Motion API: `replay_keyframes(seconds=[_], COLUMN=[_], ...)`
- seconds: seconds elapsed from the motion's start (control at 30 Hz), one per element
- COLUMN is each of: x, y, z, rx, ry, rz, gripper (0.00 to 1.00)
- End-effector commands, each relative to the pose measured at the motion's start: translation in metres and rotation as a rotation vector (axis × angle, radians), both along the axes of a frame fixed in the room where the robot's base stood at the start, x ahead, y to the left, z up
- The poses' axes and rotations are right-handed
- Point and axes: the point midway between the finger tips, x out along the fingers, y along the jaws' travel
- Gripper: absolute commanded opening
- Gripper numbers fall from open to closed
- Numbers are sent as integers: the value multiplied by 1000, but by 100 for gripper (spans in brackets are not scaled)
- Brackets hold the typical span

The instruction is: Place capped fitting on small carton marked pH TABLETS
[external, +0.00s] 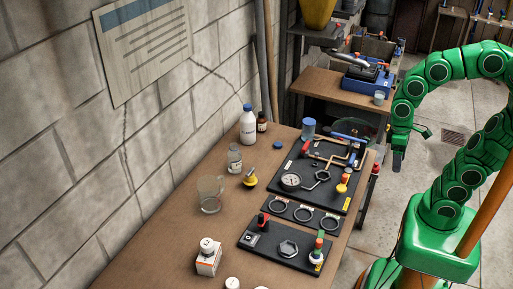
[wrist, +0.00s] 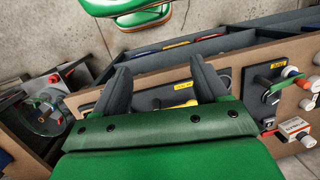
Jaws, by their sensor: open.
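The small carton (external: 208,263), white with an orange band, stands at the table's near left. Its print is too small to read in the external view; the carton (wrist: 296,128) also shows at the right of the wrist view. A small white-capped piece (external: 207,244), possibly the capped fitting, appears to rest on the carton's top; I cannot tell for sure what it is. My gripper (external: 398,158) hangs beyond the table's right edge, far from the carton. In the wrist view my gripper (wrist: 160,85) is open, with nothing between its fingers.
Black panels (external: 275,246) with rings, gauge and valves fill the table's right side. A glass mug (external: 210,194), bottles (external: 248,124) and a yellow-black piece (external: 249,178) stand on the left. White round pieces (external: 232,283) lie at the near edge. A block wall borders the left.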

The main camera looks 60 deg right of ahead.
Motion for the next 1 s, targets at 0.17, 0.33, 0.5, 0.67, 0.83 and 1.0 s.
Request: replay_keyframes(seconds=[0.17,0.33,0.5,0.67,0.83,1.0], x=[-30,-42,-44,-43,-43,-35], y=[-31,-41,-42,-42,-42,-44], z=[-4,-7,-7,-7,-7,-8], rx=[-76,-99,-101,-100,-100,-106], ry=[-24,-26,-26,-27,-26,-40], rz=[36,58,61,61,61,58], gripper=[73,73,73,68,68,68])
